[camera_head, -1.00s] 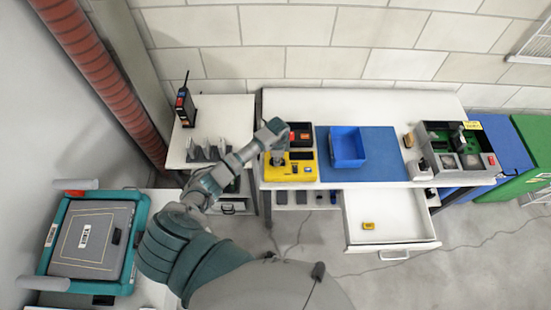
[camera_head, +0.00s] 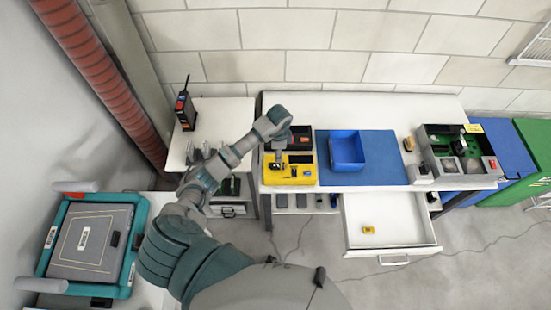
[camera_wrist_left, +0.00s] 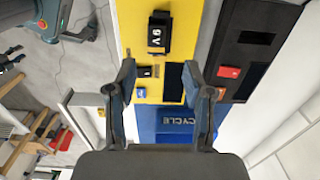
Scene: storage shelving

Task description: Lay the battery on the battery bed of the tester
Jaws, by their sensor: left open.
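The yellow tester (camera_head: 290,179) stands on the left of the bench, with a dark panel and small controls. The left wrist view also shows the tester (camera_wrist_left: 140,40). A black block marked "9V" (camera_wrist_left: 157,32), which looks like the battery, lies on it over a black base. How squarely it sits on the base I cannot tell. My left gripper (camera_wrist_left: 160,66) is open and empty, with its fingers apart and clear of the block. In the head view this gripper (camera_head: 278,160) is over the tester's left part and hides some of it. My right gripper is out of view.
A black device (camera_head: 301,133) stands behind the tester. A blue bin (camera_head: 347,149) stands on the blue mat (camera_head: 385,165) to the right. An open drawer (camera_head: 395,222) below holds a small yellow item (camera_head: 368,230). A grey tray (camera_head: 430,178) with parts is at the right.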

